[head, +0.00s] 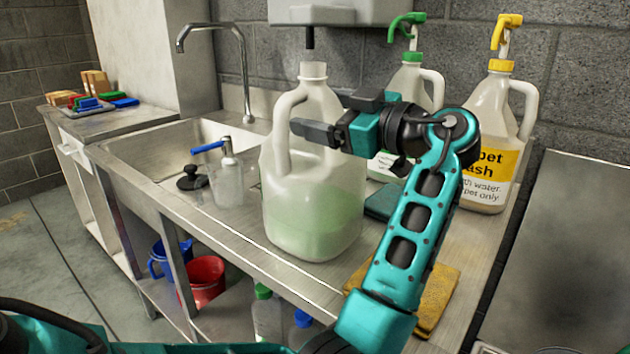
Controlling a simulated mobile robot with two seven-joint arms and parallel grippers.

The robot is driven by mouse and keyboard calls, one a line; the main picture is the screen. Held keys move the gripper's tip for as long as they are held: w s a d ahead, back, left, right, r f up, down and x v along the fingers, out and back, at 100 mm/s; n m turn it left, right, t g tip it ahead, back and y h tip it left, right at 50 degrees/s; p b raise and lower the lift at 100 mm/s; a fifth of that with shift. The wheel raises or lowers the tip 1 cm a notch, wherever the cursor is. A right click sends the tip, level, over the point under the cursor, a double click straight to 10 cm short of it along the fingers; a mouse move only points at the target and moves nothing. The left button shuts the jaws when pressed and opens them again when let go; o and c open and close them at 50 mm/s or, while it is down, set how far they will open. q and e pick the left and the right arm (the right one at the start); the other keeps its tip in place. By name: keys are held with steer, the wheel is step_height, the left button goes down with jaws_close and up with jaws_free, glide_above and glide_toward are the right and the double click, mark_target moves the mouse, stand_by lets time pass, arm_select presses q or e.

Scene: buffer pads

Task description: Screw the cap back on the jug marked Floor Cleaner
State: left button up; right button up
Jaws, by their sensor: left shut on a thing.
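A large translucent jug (315,205) with a side handle and pale green liquid in its lower part stands upright on the steel counter. Its neck (313,71) is bare, with no cap on it. I see no "Floor Cleaner" marking on the side facing me, and I cannot make out a loose cap. My left gripper (335,118) reaches in from the right at the jug's upper body. One finger lies across the front and the other is partly hidden behind the jug; it is shut on the jug. My right gripper is out of view.
A dispenser with a dark nozzle (310,38) hangs just above the jug's neck. Behind right stand a green-topped spray jug (411,82) and a yellow-topped carpet wash jug (490,110).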

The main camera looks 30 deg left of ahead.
arm_select(q)
jaws_close()
steer(key=shift+r, duration=0.25)
steer(key=shift+r, duration=0.15)
